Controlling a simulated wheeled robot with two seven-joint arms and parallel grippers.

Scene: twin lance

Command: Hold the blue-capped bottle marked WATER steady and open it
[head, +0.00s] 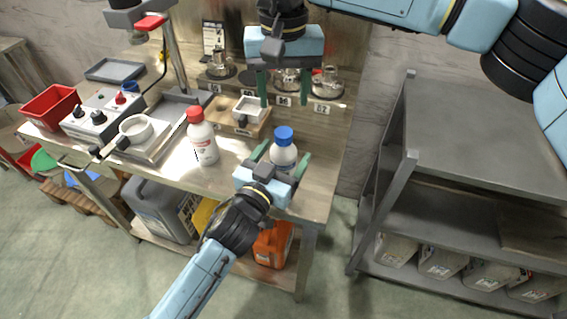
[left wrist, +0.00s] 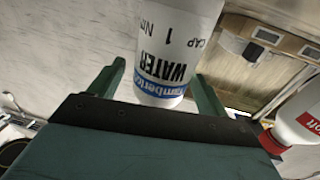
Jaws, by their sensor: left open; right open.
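The white bottle with the blue cap (head: 284,135) stands upright near the right end of the workbench. Its WATER label (left wrist: 165,68) shows upside down in the left wrist view; the cap is out of that frame. My left gripper (head: 283,158) is open, with one green finger on each side of the bottle's body. In the left wrist view (left wrist: 160,88) a gap shows beside the bottle, and the fingers do not look closed on it. My right gripper (head: 284,88) is open and empty, fingers pointing down, above and behind the blue cap.
A white bottle with a red cap (head: 203,142) stands left of the blue-capped one. Behind are a small wooden box (head: 237,122) and several metal burners (head: 287,80) on a shelf. A control box (head: 102,116) and red bin (head: 50,106) stand at left. A grey rack (head: 480,125) stands at right.

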